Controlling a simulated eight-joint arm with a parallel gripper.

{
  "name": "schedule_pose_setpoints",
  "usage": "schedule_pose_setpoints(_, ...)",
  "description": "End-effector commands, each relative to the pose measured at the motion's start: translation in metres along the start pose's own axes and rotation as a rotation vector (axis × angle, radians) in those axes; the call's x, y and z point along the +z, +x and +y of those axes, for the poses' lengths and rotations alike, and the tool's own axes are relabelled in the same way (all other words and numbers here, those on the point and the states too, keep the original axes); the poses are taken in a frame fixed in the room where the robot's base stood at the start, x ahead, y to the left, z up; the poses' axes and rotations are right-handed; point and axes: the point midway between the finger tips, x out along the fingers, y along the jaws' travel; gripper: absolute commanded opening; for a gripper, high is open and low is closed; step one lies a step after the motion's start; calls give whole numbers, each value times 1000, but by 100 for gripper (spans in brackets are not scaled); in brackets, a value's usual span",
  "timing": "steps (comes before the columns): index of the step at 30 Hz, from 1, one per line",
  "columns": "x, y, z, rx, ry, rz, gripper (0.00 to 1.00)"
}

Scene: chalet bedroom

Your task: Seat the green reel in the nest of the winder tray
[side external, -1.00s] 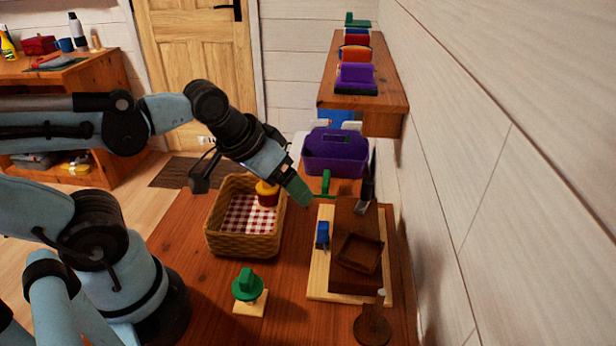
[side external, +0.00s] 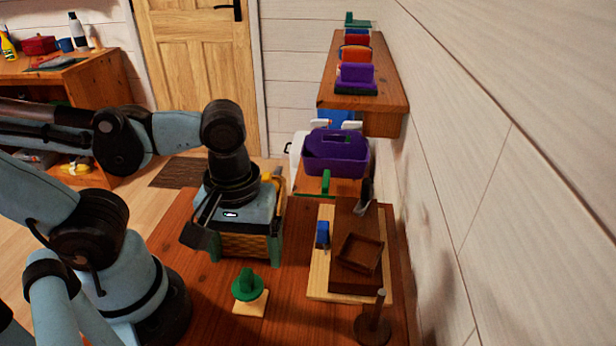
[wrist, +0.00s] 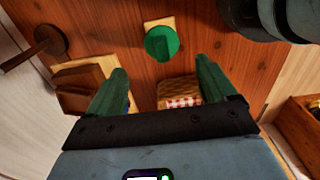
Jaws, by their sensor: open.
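The green reel (side external: 247,286) stands upright on a small pale wooden square (side external: 251,304) at the near middle of the table. In the wrist view the reel (wrist: 161,44) lies ahead of the fingertips, about midway between their lines. My gripper (side external: 246,253) is open and empty, pointing down in front of the basket, apart from the reel and beyond it. Its two green fingers also show in the wrist view (wrist: 160,72). The winder tray (side external: 319,283) is a pale board with a dark brown block; the block's square recess (side external: 360,253) looks empty.
The wicker basket (side external: 250,246) with checked cloth is partly hidden behind my gripper. A dark wooden peg stand (side external: 373,328) is near the tray's front corner. A purple caddy (side external: 335,155) stands behind, and a wall runs along the right. Bare table lies between reel and tray.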

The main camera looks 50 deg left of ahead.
Motion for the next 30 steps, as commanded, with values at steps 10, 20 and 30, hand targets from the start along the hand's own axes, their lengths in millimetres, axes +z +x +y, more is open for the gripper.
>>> schedule_pose_setpoints(10,0,31,0,1,1,0,84)
schedule_pose_setpoints(20,1,42,-1,1,2,0,84)
schedule_pose_setpoints(30,6,67,-3,1,3,0,84)
